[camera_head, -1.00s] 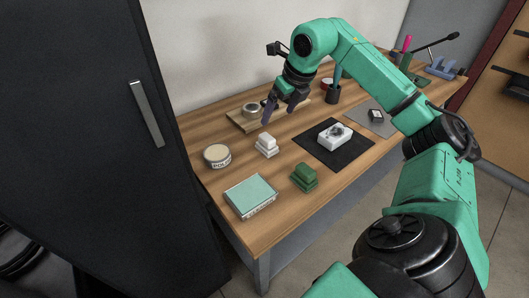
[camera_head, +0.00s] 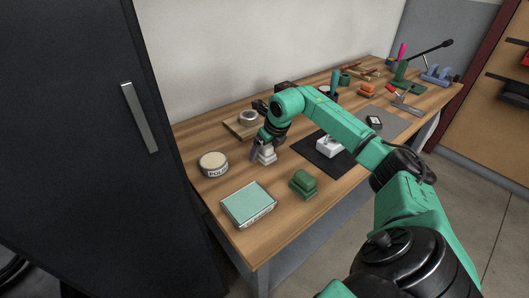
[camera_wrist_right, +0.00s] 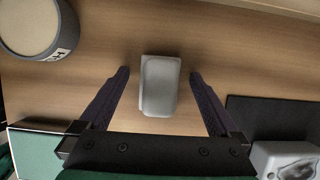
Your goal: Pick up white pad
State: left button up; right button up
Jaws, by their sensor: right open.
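The white pad (camera_head: 267,154) stands on the wooden table, partly hidden by my right gripper in the head view. In the right wrist view the white pad (camera_wrist_right: 160,86) lies between the two fingers, with a gap on each side. My right gripper (camera_head: 260,151) is at the pad, fingers pointing down. It is open in the right wrist view (camera_wrist_right: 160,78), and neither finger touches the pad there. My left gripper is not in view.
A round tin (camera_head: 213,164) stands left of the pad, a mint-green box (camera_head: 248,204) in front, and a green pad (camera_head: 303,183) at front right. A black mat (camera_head: 318,163) with a white block (camera_head: 329,146) lies to the right. A tape roll (camera_head: 248,117) sits behind on a board.

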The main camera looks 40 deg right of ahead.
jog(key=shift+r, duration=0.1)
jog(key=c, duration=1.5)
jog(key=shift+c, duration=0.2)
jog(key=shift+r, duration=0.25)
pick_arm(q)
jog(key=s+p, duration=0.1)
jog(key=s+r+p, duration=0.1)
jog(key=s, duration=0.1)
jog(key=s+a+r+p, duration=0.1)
jog(key=p, duration=0.1)
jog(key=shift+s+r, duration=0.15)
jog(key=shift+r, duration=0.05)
pick_arm(e)
notch_tip(320, 180, up, 20)
jog(key=shift+f, duration=0.25)
